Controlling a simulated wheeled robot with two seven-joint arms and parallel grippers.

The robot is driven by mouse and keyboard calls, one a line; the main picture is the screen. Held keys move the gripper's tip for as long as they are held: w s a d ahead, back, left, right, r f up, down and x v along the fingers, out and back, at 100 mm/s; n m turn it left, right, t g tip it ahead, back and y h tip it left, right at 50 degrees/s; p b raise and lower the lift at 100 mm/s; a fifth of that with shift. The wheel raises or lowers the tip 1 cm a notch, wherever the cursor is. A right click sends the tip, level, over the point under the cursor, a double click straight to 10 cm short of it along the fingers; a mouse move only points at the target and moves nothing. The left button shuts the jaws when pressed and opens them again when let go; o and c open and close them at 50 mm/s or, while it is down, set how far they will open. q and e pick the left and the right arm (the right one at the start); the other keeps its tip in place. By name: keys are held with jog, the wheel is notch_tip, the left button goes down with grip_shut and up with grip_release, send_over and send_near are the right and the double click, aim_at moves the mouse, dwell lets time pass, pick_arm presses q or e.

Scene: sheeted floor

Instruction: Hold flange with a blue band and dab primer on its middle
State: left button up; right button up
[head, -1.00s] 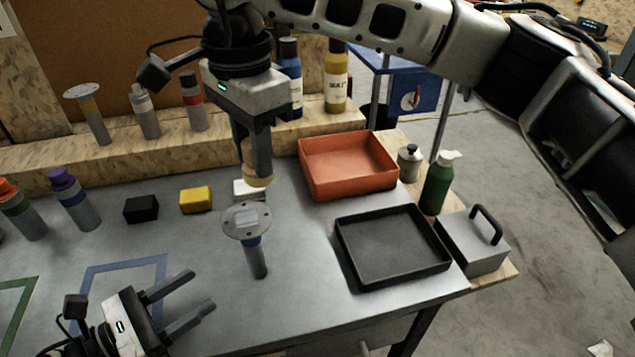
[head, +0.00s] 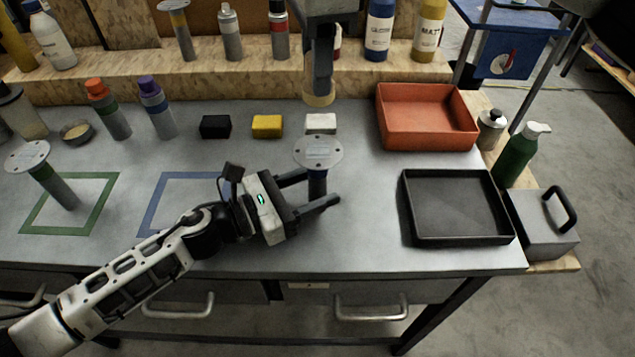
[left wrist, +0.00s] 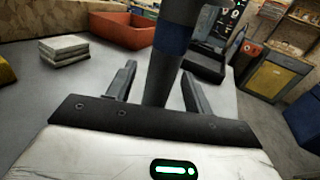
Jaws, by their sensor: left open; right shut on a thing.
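The flange with a blue band stands upright on the grey table, its round plate (head: 318,152) on top with a pale patch in the middle. Its blue band (left wrist: 172,38) shows on the stem in the left wrist view. My left gripper (head: 320,187) is open, with its fingers on either side of the stem; in the left wrist view the stem stands between the fingers (left wrist: 159,70). My right gripper (head: 319,75) is shut on a round tan-ended dabber (head: 319,98), which hangs above and behind the plate, apart from it. The dabber's upper part is hidden by the fingers.
A blue outlined square (head: 150,208) lies left of the flange. Another flange (head: 28,156) stands in a green outline (head: 107,204). An orange tray (head: 428,140) and a black tray (head: 455,240) are at right.

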pick_arm(q)
jog(key=shift+w+d, duration=0.15)
jog(key=shift+d, duration=0.2)
grip_shut()
pick_arm(e)
jog(key=m, duration=0.3)
jog(key=shift+f+m, duration=0.2)
jog(key=shift+m, duration=0.2)
jog(key=m, duration=0.5)
jog(key=shift+w+f, duration=0.1)
jog(key=shift+f, duration=0.2)
